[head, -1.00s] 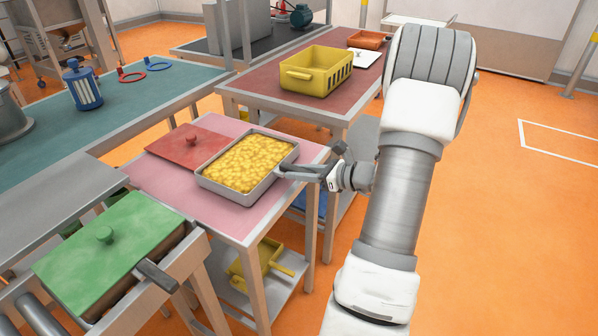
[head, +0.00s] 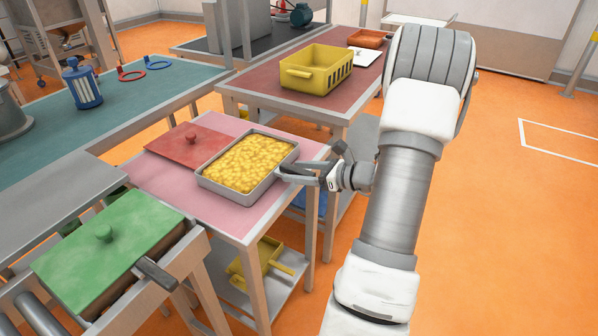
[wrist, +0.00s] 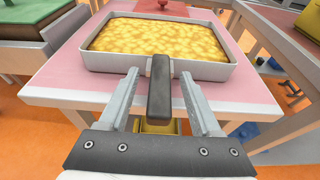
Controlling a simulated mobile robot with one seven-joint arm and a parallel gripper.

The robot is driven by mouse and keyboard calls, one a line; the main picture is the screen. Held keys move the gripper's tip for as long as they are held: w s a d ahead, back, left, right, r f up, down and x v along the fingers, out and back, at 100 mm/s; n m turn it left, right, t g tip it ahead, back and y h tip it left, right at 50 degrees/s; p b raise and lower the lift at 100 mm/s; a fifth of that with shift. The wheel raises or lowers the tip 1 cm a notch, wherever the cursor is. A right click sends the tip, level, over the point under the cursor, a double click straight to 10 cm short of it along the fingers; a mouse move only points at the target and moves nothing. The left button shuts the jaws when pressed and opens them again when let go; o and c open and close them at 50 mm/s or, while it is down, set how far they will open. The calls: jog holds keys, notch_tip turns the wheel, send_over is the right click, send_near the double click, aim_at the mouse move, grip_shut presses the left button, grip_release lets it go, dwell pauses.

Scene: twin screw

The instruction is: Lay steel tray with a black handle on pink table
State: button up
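The steel tray (head: 232,195) is a shallow grey pan filled with yellow, lumpy food. It appears to rest flat on the pink table (head: 222,213), close to the table's right side. Its black handle (wrist: 160,95) points toward me in the wrist view. My gripper (wrist: 160,76) has one finger on each side of the handle, with a visible gap on both sides, so it is open around it. In the head view my gripper (head: 291,171) is at the tray's right side, and the handle is mostly hidden by the fingers.
A red lid with a knob (head: 190,145) lies behind the tray on the pink table. A green-lidded box (head: 105,250) stands at the lower left. A yellow crate (head: 315,72) is on the dark red table behind. Yellow items (head: 258,262) sit on the lower shelf.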

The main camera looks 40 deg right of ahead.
jog(key=shift+s+f, duration=0.1)
jog(key=p+v, duration=0.1)
jog(key=v, duration=1.6)
jog(key=shift+s+p, duration=0.2)
jog(key=shift+p, duration=0.2)
jog(key=shift+a, duration=0.1)
